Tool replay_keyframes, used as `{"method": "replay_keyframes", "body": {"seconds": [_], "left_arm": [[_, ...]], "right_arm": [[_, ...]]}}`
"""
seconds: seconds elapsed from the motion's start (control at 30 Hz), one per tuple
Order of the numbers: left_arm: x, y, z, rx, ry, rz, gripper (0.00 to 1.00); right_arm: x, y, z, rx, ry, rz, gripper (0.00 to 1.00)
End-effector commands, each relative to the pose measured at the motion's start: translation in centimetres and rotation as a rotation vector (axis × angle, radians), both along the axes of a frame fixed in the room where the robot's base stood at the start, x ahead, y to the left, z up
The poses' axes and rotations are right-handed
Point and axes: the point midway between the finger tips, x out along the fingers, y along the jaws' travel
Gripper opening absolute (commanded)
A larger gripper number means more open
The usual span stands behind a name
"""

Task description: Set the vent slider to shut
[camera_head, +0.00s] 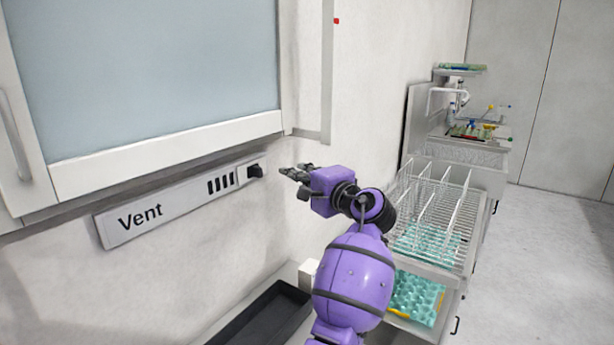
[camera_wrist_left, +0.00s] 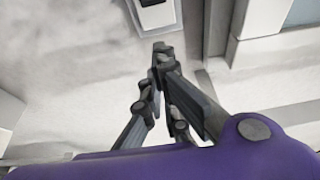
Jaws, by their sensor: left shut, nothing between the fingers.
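The vent panel (camera_head: 180,207) is a long pale strip marked "Vent" on the wall under the cabinet. Its black slider knob (camera_head: 255,171) sits at the right end of the strip, to the right of several dark vent slots (camera_head: 220,183). My left gripper (camera_head: 285,172) is shut and empty, just right of the knob in the head view, apparently apart from it. In the left wrist view, the shut fingertips (camera_wrist_left: 161,48) lie below the end of the panel (camera_wrist_left: 156,16); a dark part of the knob shows at the top edge. My right gripper is out of view.
A cabinet (camera_head: 165,140) with a bluish pane hangs above the strip. A black tray (camera_head: 262,318) lies below. To the right stand a wire rack (camera_head: 435,215) and teal egg trays (camera_head: 415,297), with a sink area behind. Floor at the far right is clear.

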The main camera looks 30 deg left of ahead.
Motion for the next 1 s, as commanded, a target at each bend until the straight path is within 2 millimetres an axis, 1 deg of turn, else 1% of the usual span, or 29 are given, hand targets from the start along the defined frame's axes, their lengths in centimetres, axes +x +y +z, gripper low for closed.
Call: {"method": "replay_keyframes", "body": {"seconds": [0.03, 0.17, 0.2, 0.3, 0.43, 0.57, 0.8, 1.0], "left_arm": [[0.4, 1.2, 0.4, 0.002, -0.002, 0.002, 0.0], [1.5, 3.5, 0.4, 0.001, -0.004, 0.0, 0.0], [0.4, 3.2, 0.3, -0.002, -0.005, -0.002, 0.0], [-1.1, 3.3, 0.4, -0.002, -0.007, -0.002, 0.0], [-2.2, 3.3, 0.3, 0.0, -0.005, -0.003, 0.0], [-2.6, 3.4, 0.1, -0.001, -0.004, -0.003, 0.0], [-2.6, 3.4, 0.0, -0.001, -0.003, -0.003, 0.0], [-2.6, 3.4, 0.0, 0.0, -0.003, -0.002, 0.0]], "right_arm": [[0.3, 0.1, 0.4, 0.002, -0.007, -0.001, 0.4], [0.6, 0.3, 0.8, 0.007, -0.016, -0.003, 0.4], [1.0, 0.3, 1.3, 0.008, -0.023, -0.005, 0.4], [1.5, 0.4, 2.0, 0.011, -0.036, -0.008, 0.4], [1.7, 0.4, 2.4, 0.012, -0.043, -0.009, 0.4], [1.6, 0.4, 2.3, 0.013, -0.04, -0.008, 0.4], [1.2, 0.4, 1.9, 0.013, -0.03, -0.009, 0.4], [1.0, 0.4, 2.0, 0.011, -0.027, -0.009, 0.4]]}}
